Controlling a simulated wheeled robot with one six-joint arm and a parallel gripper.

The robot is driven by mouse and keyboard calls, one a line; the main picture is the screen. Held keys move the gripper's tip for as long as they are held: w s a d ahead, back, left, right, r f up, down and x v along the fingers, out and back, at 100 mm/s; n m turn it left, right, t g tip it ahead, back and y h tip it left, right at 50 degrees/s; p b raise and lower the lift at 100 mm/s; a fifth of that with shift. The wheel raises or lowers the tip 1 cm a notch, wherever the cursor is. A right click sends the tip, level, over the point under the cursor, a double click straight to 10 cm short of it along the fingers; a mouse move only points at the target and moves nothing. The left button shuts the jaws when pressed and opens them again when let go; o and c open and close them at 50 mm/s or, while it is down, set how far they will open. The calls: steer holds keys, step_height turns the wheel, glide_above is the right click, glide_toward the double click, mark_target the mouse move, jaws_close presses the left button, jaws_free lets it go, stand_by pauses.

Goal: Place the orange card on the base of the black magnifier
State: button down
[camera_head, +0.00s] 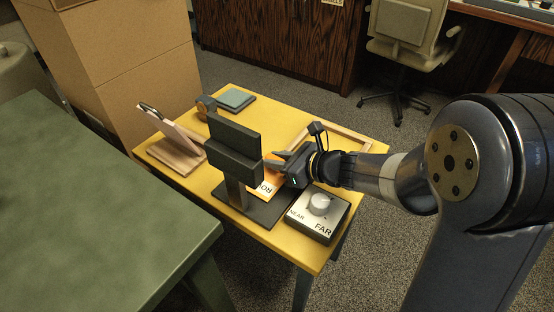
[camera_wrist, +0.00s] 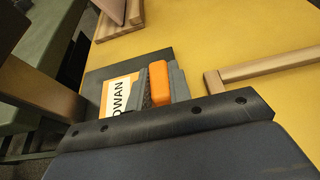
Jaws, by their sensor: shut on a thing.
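The orange card (camera_wrist: 118,92) has a white face with dark lettering and a raised orange block (camera_wrist: 159,83). My gripper (camera_wrist: 162,86) is shut on that block. In the head view the card (camera_head: 266,187) shows beside my gripper (camera_head: 277,164), over the dark base (camera_head: 262,211) of the black magnifier (camera_head: 235,148). The magnifier stands upright, with a thick dark head on a post. The dark base (camera_wrist: 95,82) also shows under the card in the wrist view. I cannot tell whether the card touches the base. My fingers hide part of the card.
A box with a knob (camera_head: 321,204), marked NEAR and FAR, stands right of the base on the yellow table (camera_head: 231,206). A wooden frame (camera_head: 343,137) lies behind my gripper. A wooden stand (camera_head: 176,150) and a grey-blue pad (camera_head: 236,99) are at the left and back.

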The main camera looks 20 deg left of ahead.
steer(key=c, duration=1.3)
jaws_free()
steer(key=shift+f, duration=0.1)
steer(key=shift+r, duration=0.2)
steer(key=p+v, duration=0.2)
steer(key=v, duration=1)
steer(key=shift+p, duration=0.35)
